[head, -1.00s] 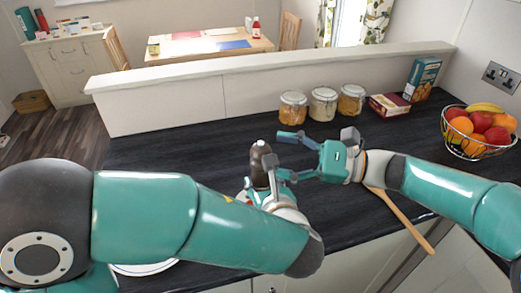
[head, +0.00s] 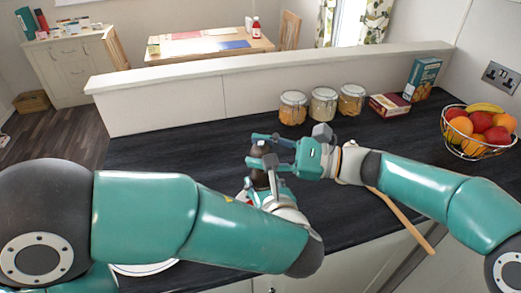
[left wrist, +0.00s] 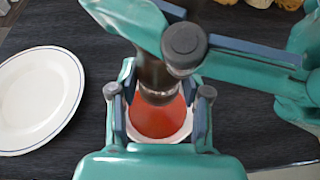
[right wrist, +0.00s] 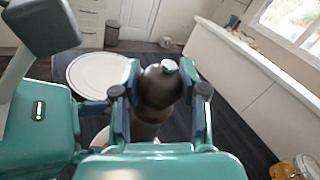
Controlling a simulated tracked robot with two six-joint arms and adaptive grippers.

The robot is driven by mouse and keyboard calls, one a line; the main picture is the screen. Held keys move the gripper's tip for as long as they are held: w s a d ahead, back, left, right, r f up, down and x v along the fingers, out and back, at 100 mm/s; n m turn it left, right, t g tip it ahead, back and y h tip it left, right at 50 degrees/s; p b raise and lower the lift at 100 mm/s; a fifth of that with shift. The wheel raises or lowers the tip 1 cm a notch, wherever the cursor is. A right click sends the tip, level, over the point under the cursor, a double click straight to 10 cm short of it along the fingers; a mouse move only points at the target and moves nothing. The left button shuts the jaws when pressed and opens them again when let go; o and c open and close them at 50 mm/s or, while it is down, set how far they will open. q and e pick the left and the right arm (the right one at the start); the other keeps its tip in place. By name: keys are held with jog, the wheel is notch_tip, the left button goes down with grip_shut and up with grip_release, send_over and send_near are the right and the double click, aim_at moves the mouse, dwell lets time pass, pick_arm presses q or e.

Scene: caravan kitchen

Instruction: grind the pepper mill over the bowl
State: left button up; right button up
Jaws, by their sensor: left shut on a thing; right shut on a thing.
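The dark brown pepper mill (head: 260,178) stands upright, with a silvery knob on top (right wrist: 158,88). My left gripper (head: 264,188) is shut on its lower body, also seen in the left wrist view (left wrist: 158,95). My right gripper (head: 264,150) is shut on its top part from the right. The bowl (left wrist: 187,128) is below the mill in the left wrist view, with a white rim and orange-red contents. The mill's lower end is over it. In the head view my left arm and gripper hide most of the bowl.
A white plate (left wrist: 12,100) lies beside the bowl. A wooden spoon (head: 405,222) lies near the front edge, under my right arm. Jars (head: 323,104), boxes (head: 389,105) and a wire fruit basket (head: 474,150) stand at the back and right. The worktop behind the mill is clear.

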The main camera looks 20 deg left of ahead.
jog(key=shift+c, duration=0.5)
jog(key=shift+m+t, duration=0.8)
jog(key=shift+t, duration=0.5)
jog(key=o, duration=1.2)
jog(key=d, duration=1.2)
jog(key=shift+s, duration=0.35)
